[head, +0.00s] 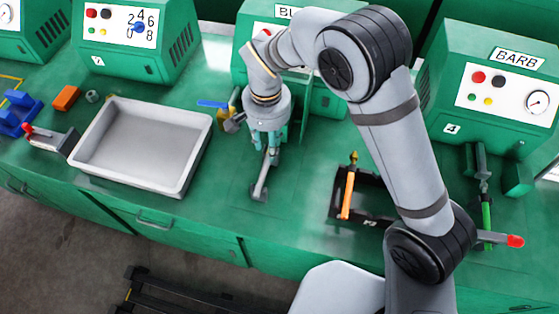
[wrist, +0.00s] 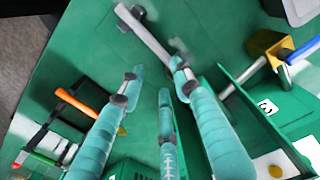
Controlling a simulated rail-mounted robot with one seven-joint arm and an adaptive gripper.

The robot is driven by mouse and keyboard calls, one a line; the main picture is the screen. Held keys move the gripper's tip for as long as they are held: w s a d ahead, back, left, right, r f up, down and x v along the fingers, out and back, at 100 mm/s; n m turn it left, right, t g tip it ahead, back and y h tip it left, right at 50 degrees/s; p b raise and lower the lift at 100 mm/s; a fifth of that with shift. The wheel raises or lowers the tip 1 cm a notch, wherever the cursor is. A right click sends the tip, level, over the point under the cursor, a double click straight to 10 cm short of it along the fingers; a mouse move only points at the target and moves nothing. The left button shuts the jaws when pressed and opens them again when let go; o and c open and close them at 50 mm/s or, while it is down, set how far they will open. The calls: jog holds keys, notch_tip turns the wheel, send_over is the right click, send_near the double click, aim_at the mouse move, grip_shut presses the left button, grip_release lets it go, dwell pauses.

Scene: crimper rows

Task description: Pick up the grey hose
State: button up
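The grey hose (head: 262,180) is a short light-grey piece with dark ends, lying on the green bench top below my gripper in the head view. In the wrist view the grey hose (wrist: 150,38) runs from the top centre down toward the right fingertip. My gripper (head: 268,138) has teal fingers pointing down over the hose's far end. In the wrist view my gripper (wrist: 156,80) has its fingertips spread apart, with green bench showing between them. The hose's near part lies outside the fingers. Whether a finger touches the hose, I cannot tell. Its far end is partly hidden by the right finger.
An orange hose (head: 348,195) lies on a black tray to the right; a green hose (head: 487,212) is farther right. A grey bin (head: 200,160) stands left. A blue-handled yellow valve (wrist: 262,45) is close beside the gripper. Green machines line the back.

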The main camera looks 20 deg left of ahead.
aim_at(268, 164)
notch_tip(268, 164, down, 2)
jog(key=shift+f, duration=0.1)
jog(key=shift+s+a+f+p, duration=0.15)
jog(key=shift+f+p, duration=0.4)
jog(key=shift+f, duration=0.8)
jog(key=shift+s+d+f+p, duration=0.15)
jog(key=shift+f+p, duration=0.4)
jog(key=shift+f, duration=0.8)
jog(key=shift+a, duration=0.1)
jog(key=c, duration=0.8)
grip_shut()
